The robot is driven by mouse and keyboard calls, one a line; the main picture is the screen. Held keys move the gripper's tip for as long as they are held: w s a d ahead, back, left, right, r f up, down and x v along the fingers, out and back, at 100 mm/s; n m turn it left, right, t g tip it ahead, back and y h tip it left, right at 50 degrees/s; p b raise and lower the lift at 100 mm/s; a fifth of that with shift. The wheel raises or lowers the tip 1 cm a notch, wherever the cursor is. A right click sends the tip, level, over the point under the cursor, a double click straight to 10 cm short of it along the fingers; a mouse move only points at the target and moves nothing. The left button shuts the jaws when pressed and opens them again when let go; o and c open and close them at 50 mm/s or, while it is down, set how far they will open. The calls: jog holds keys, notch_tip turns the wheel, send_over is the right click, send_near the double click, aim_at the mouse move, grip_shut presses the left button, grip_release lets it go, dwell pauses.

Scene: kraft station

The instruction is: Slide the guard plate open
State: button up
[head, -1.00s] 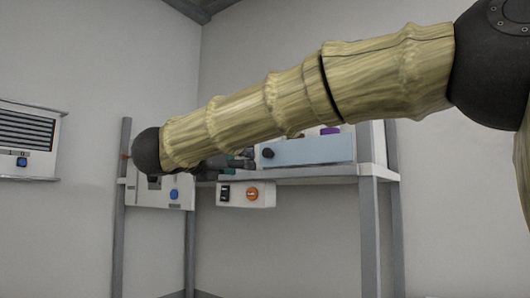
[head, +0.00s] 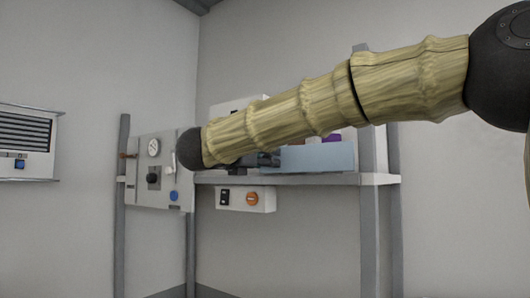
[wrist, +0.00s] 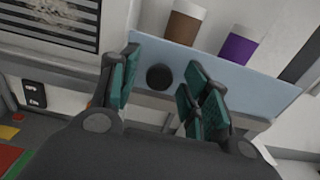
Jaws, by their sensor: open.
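The guard plate is a light blue panel (head: 318,157) on the shelf unit in the head view, its left part hidden behind my arm. In the wrist view the plate (wrist: 240,82) runs across the top, with a round black knob (wrist: 159,77) on it. My gripper (wrist: 162,62) is open, with one teal-padded finger on each side of the knob in the picture. I cannot tell whether the fingers touch it or how deep they reach. In the head view my gripper (head: 268,160) is a dark shape mostly hidden by my arm.
Behind the plate stand a brown-and-white cup (wrist: 184,22) and a purple cup (wrist: 240,46). A grey shelf (head: 300,180) runs below the plate. A switch box with an orange knob (head: 246,200) hangs beneath it. A gauge panel (head: 154,175) stands to the left.

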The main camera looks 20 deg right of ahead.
jog(key=shift+w+d, duration=0.2)
jog(key=shift+d, duration=0.1)
grip_shut()
